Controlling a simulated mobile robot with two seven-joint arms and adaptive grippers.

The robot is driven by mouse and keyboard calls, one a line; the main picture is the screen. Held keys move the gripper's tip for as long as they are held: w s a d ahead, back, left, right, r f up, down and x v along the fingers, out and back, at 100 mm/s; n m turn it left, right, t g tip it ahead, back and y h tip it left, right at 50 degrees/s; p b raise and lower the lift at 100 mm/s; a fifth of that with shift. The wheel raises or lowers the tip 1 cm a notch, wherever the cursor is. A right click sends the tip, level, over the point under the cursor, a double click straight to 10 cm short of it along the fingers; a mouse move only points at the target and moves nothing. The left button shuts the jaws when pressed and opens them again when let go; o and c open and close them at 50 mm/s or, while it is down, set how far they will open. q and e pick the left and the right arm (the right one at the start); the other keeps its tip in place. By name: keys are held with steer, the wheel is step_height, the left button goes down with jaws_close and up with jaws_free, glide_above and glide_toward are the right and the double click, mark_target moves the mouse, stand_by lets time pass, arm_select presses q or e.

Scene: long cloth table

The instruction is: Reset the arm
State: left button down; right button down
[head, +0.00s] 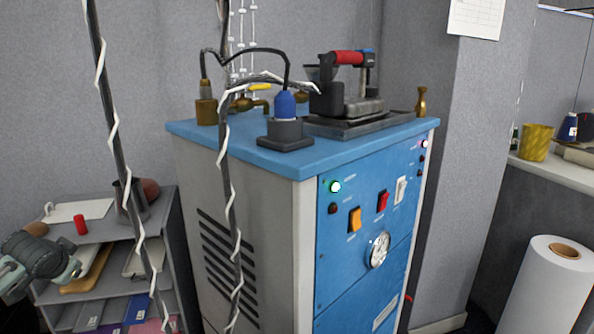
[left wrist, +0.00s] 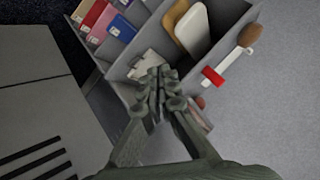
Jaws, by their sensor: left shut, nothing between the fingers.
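My left gripper (left wrist: 157,78) is shut and empty in the left wrist view, its fingertips together above the grey shelf unit (left wrist: 228,18). In the head view part of my left arm shows at the left edge, in front of that shelf unit (head: 172,225); the fingertips are hard to make out there. My right gripper is in neither view.
A blue-topped steam cabinet (head: 345,160) stands in the middle, with an iron (head: 350,100) on top. Cables with white wrapping hang in front. The shelf holds a red cylinder (head: 81,224) and boards. A white roll (head: 545,290) stands at right.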

arm_select(q)
steer(key=s+a+f+m+g+y, duration=0.1)
steer(key=s+a+f+m+g, duration=0.1)
steer(key=s+f, duration=0.9)
steer(key=s+a+f+m+g+y, duration=0.1)
steer(key=s+a+f+m, duration=0.2)
steer(key=s+f, duration=0.85)
steer(key=s+d+f+n+h, duration=0.2)
steer(key=d+f, duration=0.2)
steer(key=d, duration=0.6)
steer(key=s+d+f+n+g+h, duration=0.1)
steer(key=d+f, duration=0.4)
steer(key=d, duration=0.5)
steer(key=s+d+f+n+g+h, duration=0.1)
steer(key=s+d+f+n+h, duration=0.1)
steer(key=d, duration=0.9)
step_height(320, 180, down, 3)
steer(key=shift+s+r+n+h, duration=0.1)
steer(key=shift+s+n+h, duration=0.35)
steer(key=shift+s, duration=0.6)
